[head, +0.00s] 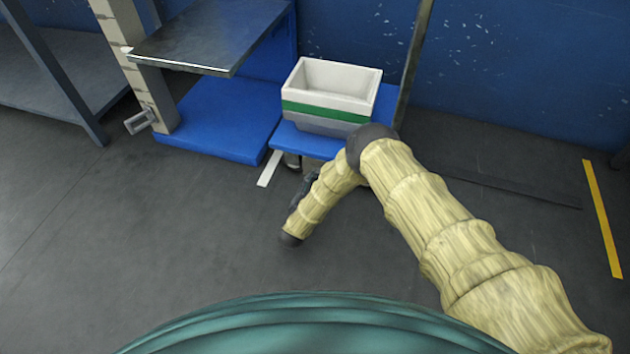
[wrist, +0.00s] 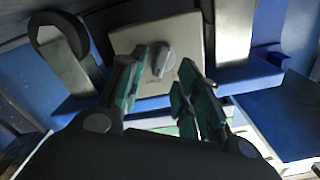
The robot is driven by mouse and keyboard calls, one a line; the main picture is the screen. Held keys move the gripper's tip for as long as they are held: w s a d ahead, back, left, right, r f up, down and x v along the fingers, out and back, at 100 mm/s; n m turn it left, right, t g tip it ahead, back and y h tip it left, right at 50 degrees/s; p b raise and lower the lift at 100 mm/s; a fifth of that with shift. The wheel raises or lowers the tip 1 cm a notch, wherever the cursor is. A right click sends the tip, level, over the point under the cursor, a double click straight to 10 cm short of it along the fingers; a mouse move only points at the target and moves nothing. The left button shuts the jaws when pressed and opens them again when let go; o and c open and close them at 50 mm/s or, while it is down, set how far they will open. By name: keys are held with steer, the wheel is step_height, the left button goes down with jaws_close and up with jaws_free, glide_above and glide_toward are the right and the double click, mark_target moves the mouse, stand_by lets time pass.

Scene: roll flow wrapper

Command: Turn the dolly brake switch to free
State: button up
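The brake switch (wrist: 162,61) is a small grey knob on a pale square plate (wrist: 188,42) in the wrist view. Its narrow grip is close to upright in the picture, tilted slightly. My gripper (wrist: 164,73) is open, with one green-padded finger to each side of the knob. I cannot tell whether either finger touches it. In the head view the blue dolly (head: 288,137) stands under stacked crates (head: 326,103). The switch is hidden there, and my gripper is mostly hidden behind my arm.
A grey metal shelf (head: 210,40) over a blue base (head: 215,125) stands left of the dolly. A blue wall (head: 510,70) is behind. A dark ring-shaped part (wrist: 58,45) is at the left in the wrist view. The floor in front is clear.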

mark_target(317, 174)
steer(key=shift+b+x, duration=0.35)
steer(key=shift+x, duration=0.95)
jaws_close()
